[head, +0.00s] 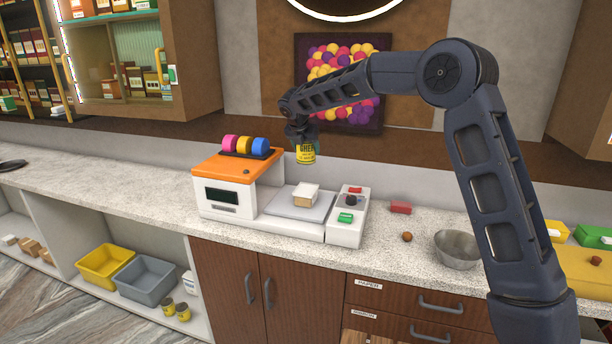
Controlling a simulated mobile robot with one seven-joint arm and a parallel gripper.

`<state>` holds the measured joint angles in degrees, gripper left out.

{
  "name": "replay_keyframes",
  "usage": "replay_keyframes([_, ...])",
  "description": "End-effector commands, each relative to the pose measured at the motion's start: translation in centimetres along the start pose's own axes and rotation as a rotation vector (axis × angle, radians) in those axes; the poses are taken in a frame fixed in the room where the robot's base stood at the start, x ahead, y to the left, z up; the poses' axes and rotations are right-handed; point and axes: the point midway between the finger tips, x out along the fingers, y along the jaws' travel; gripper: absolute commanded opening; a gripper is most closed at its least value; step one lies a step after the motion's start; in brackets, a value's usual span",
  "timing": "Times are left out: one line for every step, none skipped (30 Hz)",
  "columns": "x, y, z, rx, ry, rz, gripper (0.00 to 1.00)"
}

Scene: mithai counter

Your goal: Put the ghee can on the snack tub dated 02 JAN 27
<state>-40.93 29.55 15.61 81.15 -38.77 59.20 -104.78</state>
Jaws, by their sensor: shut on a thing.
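My gripper (303,140) is shut on the yellow ghee can (306,155), whose dark lettering starts with "GHEE". It holds the can upright in the air, above the counter scale. No date 02 JAN 27 is readable in the head view, so I cannot tell which thing is the snack tub with that date. Below the can, a small cream-coloured block or box (306,194) sits on the scale's grey plate (283,208); the can is well apart from it.
An orange-topped machine (223,169) with coloured rolls stands left of the scale. A keypad unit (347,232), red block (400,208), brown ball (407,237) and steel bowl (458,262) lie to the right. Yellow (98,275) and grey (149,287) bins stand below. The left counter is mostly clear.

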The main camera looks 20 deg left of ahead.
Motion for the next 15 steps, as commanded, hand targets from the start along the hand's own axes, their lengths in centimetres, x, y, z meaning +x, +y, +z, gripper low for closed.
replay_keyframes([0.9, 0.0, -0.5, 0.0, 0.0, -0.001, 0.23])
replay_keyframes([1.5, 0.0, -0.8, -0.001, 0.0, -0.002, 0.23])
replay_keyframes([2.2, 0.0, -1.2, -0.001, -0.001, -0.001, 0.23])
replay_keyframes([2.7, 0.0, -1.5, -0.002, -0.001, -0.001, 0.23])
replay_keyframes([3.1, 0.0, -1.8, -0.002, -0.001, -0.001, 0.23])
replay_keyframes([3.7, 0.0, -2.1, -0.001, 0.0, -0.001, 0.23])
replay_keyframes([4.0, 0.0, -2.4, -0.001, 0.0, 0.0, 0.23])
replay_keyframes([4.3, 0.0, -2.5, -0.001, 0.0, 0.0, 0.23])
replay_keyframes([4.7, 0.0, -2.7, -0.001, -0.001, 0.0, 0.23])
replay_keyframes([4.9, 0.0, -2.8, 0.0, -0.001, 0.0, 0.23])
replay_keyframes([5.1, 0.0, -2.9, 0.0, -0.002, 0.001, 0.23])
replay_keyframes([5.3, 0.0, -3.0, 0.001, -0.002, 0.001, 0.23])
replay_keyframes([5.4, 0.0, -3.0, 0.001, -0.002, 0.001, 0.23])
replay_keyframes([5.5, 0.0, -3.1, 0.001, -0.002, 0.001, 0.23])
replay_keyframes([5.6, 0.0, -3.2, 0.001, -0.002, 0.001, 0.23])
